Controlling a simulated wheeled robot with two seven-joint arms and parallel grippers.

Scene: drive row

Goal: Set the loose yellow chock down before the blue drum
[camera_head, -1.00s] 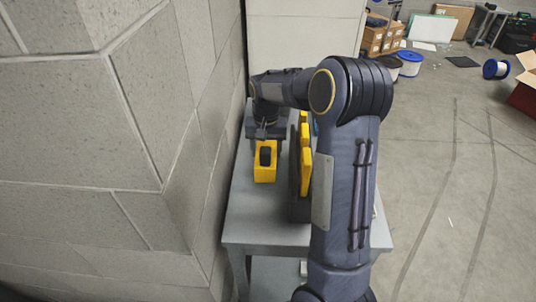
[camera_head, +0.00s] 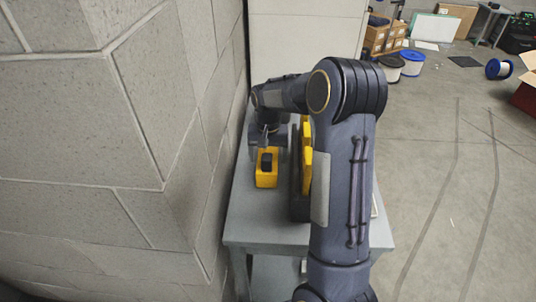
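A yellow chock with a dark part on top (camera_head: 267,180) is over the left part of a grey table, in line with my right gripper (camera_head: 267,153). The gripper points down at it, and its fingers appear closed about its far end. I cannot tell whether the chock touches the table. A blue-flanged drum (camera_head: 493,69) lies on the floor at the far right. A second drum with blue and white (camera_head: 411,65) stands by the boxes. My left gripper is out of view.
The grey table (camera_head: 265,233) stands against the block wall (camera_head: 85,120). A dark upright holder (camera_head: 299,205) with yellow pieces (camera_head: 307,168) stands right of the chock, partly hidden by my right arm. Cartons (camera_head: 380,40) stand behind. Open floor lies to the right.

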